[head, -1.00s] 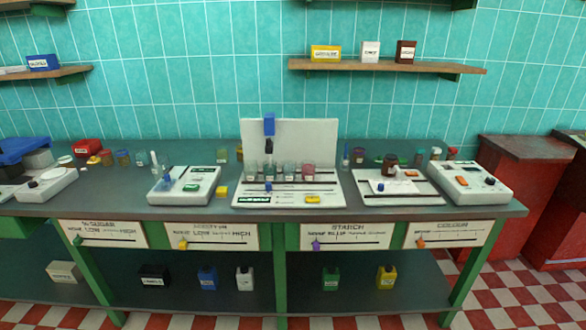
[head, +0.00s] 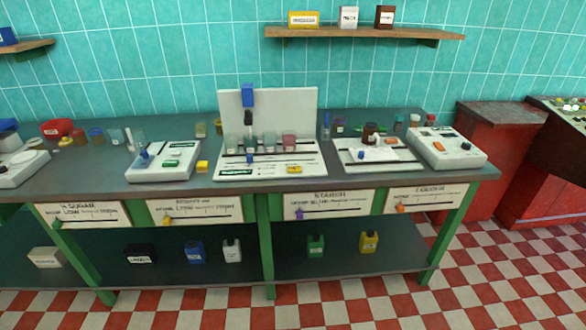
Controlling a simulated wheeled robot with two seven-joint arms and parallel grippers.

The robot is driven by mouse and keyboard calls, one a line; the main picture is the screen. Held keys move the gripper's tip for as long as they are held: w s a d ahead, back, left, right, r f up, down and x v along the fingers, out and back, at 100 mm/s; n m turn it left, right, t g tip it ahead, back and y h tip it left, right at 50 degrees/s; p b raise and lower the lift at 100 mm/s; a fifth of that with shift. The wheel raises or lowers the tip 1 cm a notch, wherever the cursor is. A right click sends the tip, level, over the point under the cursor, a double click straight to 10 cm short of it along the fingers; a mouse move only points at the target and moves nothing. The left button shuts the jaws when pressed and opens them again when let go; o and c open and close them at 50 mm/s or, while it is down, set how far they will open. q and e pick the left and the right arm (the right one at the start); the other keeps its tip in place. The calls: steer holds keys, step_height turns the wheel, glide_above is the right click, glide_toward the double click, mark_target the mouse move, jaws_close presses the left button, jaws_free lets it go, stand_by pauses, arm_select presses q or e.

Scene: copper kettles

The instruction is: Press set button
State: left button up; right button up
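No label reading "set" can be made out, so I cannot tell which control is the set button. A white device (head: 165,172) at the bench's left has a blue knob (head: 146,154) and a small green block (head: 170,163). The centre white stand (head: 268,101) has a yellow button-like block (head: 294,169), a blue part (head: 247,95) on top and a row of jars (head: 268,143). A white device (head: 447,155) at the right end has an orange block (head: 440,141) and a dark knob (head: 465,146). Neither of my grippers is in view.
The dark bench top (head: 330,175) carries a flat white panel (head: 378,156) with a brown jar (head: 371,133). Sliders with coloured pegs line the front. Several bottles stand on the lower shelf (head: 340,268). A red cabinet (head: 490,150) stands right. The checkered floor (head: 480,290) in front is clear.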

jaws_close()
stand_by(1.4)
